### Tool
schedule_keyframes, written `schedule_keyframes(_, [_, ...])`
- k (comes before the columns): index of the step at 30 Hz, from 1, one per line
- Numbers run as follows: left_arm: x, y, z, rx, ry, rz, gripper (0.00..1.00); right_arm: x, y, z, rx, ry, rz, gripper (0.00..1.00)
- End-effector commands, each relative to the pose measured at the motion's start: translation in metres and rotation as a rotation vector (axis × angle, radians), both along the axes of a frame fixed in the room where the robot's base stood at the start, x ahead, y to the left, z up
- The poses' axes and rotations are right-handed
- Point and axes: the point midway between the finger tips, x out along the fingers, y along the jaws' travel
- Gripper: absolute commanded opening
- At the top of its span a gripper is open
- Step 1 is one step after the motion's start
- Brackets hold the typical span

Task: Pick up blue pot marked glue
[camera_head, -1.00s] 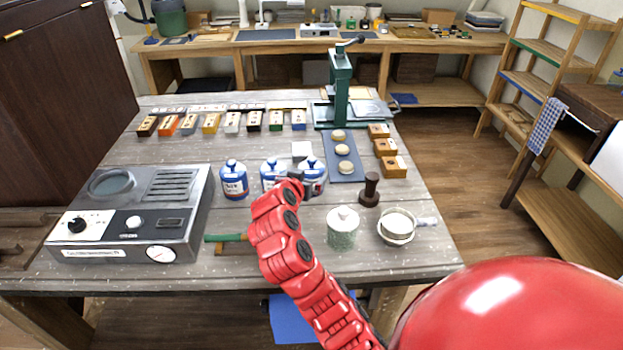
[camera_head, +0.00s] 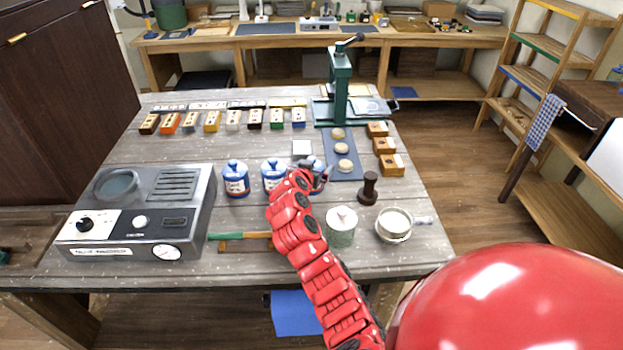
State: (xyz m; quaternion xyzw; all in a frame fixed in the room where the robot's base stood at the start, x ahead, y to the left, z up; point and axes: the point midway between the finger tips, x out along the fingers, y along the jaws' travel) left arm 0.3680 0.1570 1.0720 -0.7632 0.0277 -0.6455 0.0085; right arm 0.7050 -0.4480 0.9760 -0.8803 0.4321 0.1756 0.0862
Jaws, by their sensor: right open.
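Three blue-and-white pots with blue lids stand in a row on the grey wooden table: a left pot (camera_head: 236,180), a middle pot (camera_head: 272,173) and a right pot (camera_head: 315,166). Their labels are too small to read surely, so I cannot tell which is marked glue. My red right arm reaches up from the bottom. My right gripper (camera_head: 323,178) is open at the right pot and hides part of it. I cannot tell whether its fingers touch or surround the pot. My left gripper is not in view.
A pale green lidded jar (camera_head: 341,228), a white cup (camera_head: 394,226) and a dark stamp (camera_head: 369,188) stand near my right arm. A metal heater unit (camera_head: 140,212) fills the table's left. A green press (camera_head: 340,90) stands behind. A green-handled tool (camera_head: 238,236) lies in front.

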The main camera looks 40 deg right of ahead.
Motion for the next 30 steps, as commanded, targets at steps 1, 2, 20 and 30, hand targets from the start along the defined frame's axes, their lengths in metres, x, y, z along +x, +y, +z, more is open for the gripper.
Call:
schedule_keyframes(1, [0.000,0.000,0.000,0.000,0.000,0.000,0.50,0.000,0.000,0.000,0.000,0.000,0.000,1.00])
schedule_keyframes(2, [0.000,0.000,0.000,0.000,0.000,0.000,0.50,0.000,0.000,0.000,0.000,0.000,0.000,1.00])
schedule_keyframes(20, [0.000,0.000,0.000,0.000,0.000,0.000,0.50,0.000,0.000,0.001,-0.002,-0.001,0.000,0.00])
schedule_keyframes(30, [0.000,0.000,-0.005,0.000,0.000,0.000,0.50,0.001,0.000,0.014,-0.003,-0.010,0.002,0.00])
